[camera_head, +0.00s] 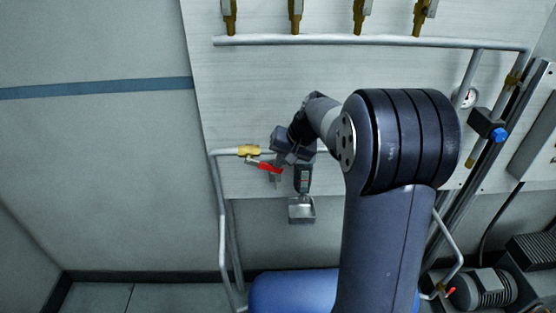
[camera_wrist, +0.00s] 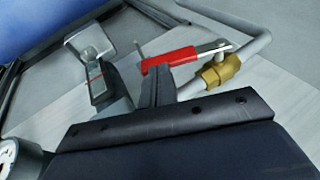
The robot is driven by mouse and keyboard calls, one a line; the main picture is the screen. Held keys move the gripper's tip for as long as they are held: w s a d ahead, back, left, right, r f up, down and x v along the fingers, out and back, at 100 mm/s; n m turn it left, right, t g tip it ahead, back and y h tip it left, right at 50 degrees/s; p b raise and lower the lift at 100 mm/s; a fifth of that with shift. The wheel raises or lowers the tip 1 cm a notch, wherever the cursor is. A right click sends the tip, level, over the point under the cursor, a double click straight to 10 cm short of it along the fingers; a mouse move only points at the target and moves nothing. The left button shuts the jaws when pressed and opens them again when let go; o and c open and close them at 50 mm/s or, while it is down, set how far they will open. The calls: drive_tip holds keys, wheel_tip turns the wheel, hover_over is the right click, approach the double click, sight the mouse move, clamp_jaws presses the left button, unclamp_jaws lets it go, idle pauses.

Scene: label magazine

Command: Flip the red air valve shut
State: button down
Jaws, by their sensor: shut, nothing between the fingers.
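The red valve handle (camera_head: 265,166) sits on a brass valve body (camera_head: 248,150) in a grey pipe at the left of the panel. In the wrist view the red handle (camera_wrist: 185,58) runs left from its pivot above the brass body (camera_wrist: 220,72), at an angle to the pipe. My gripper (camera_head: 277,180) is at the handle's free right end in the head view. In the wrist view my gripper's fingers (camera_wrist: 156,75) are shut and empty, close by the handle's free end; I cannot tell whether they touch it.
An upper pipe (camera_head: 350,40) carries several brass valves. A gauge (camera_head: 468,97) and a blue knob (camera_head: 498,134) are at the right. The wall left of the panel is clear.

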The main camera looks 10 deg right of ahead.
sight(277, 172)
drive_tip(key=f+b, duration=0.2)
drive_tip(key=f, duration=0.1)
drive_tip(key=shift+a+f, duration=0.15)
drive_tip(key=shift+a, duration=0.05)
drive_tip(key=f+y+b, duration=0.1)
drive_tip(key=b, duration=0.1)
drive_tip(key=a+f+y+b, duration=0.1)
drive_tip(key=b, duration=0.1)
drive_tip(key=a+f+b, duration=0.1)
drive_tip(key=b, duration=0.1)
drive_tip(key=shift+w+a+f+t+y, duration=0.15)
drive_tip(key=shift+w+f+t+y, duration=0.15)
drive_tip(key=shift+f+y, duration=0.1)
drive_tip(key=shift+r, duration=0.15)
drive_tip(key=shift+r+p, duration=0.45)
drive_tip(key=shift+r, duration=0.25)
